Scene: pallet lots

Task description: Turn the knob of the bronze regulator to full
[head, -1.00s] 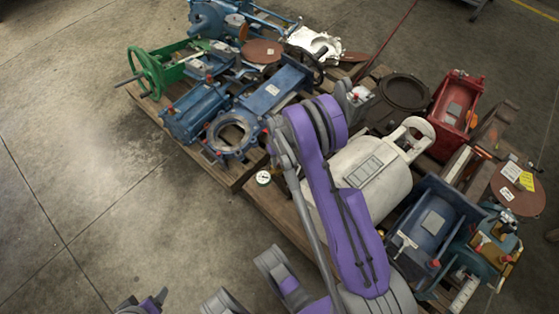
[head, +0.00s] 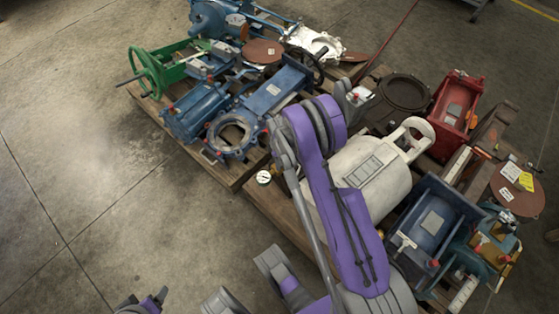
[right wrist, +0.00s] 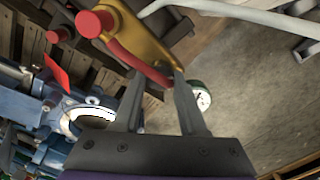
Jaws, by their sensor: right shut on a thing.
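The bronze regulator (right wrist: 150,35) is a golden-brown body at the top of the right wrist view, with a red cap (right wrist: 92,22) at its left end and a red bar along it. A small round white gauge (right wrist: 202,98) shows just right of the fingers; a like gauge (head: 264,177) sits by the pallet edge in the head view. My right gripper (right wrist: 158,78) has its fingertips at the regulator's lower end, shut on its knob, which is mostly hidden. My right arm hides this spot in the head view. My left gripper (head: 150,302) shows only partly at the bottom edge.
Blue valve housings (head: 198,108) and a green handwheel (head: 146,72) crowd the left pallet. A white tank (head: 365,175), a red housing (head: 456,108) and a dark blue box (head: 434,222) stand on the right one. The concrete floor (head: 80,150) at left is clear.

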